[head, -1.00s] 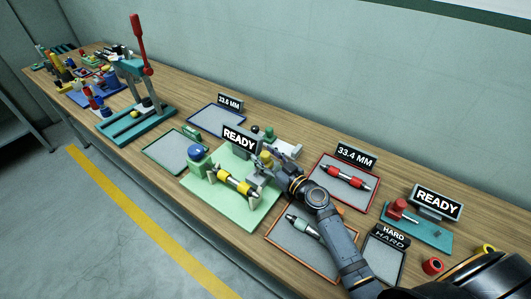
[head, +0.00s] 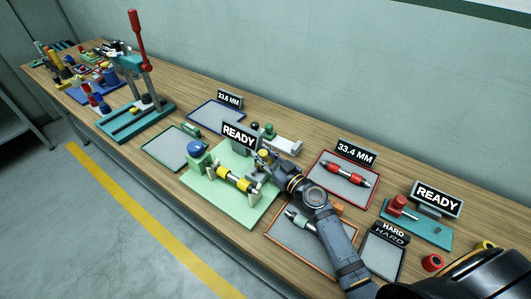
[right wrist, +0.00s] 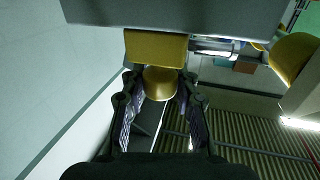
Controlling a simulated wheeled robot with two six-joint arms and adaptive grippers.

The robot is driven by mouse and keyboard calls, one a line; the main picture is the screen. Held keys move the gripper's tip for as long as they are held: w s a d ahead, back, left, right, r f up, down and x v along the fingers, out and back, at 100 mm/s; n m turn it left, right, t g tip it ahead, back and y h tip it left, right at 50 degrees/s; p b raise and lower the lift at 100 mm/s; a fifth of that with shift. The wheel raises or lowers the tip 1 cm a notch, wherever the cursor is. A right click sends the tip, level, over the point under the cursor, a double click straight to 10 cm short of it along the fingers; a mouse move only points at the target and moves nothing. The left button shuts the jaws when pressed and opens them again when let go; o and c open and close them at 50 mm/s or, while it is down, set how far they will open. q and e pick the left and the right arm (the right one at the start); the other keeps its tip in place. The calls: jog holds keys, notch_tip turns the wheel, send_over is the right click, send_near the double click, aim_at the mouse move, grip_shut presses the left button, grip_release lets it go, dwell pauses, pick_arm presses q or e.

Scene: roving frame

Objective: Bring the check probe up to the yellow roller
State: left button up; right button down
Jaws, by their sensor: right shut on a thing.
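The yellow roller (head: 236,179), with yellow bands and a pale middle, lies across supports on a light green plate (head: 230,214) in the head view. My right gripper (head: 266,163) is at the right rear of this plate, close to the roller's right end. In the right wrist view, the fingers (right wrist: 158,100) are closed around a round yellow knob (right wrist: 160,82), with a yellow block (right wrist: 155,48) just beyond it. The knob seems to belong to the check probe; its tip is hidden. I cannot tell whether the probe touches the roller. My left gripper is not in view.
A blue knob (head: 195,149) stands at the plate's left. A READY sign (head: 239,135) rises behind it. A teal press (head: 135,121) stands left.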

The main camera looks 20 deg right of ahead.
jog(key=s+a, duration=0.2)
jog(key=shift+a+f, duration=0.1)
jog(key=shift+a, duration=0.2)
jog(key=shift+d, duration=0.1)
jog(key=c, duration=1.5)
grip_release()
jog(key=o, duration=0.5)
jog(key=shift+s, duration=0.15)
jog(key=shift+r, duration=0.2)
notch_tip(320, 180, up, 10)
jog(key=shift+f, duration=0.15)
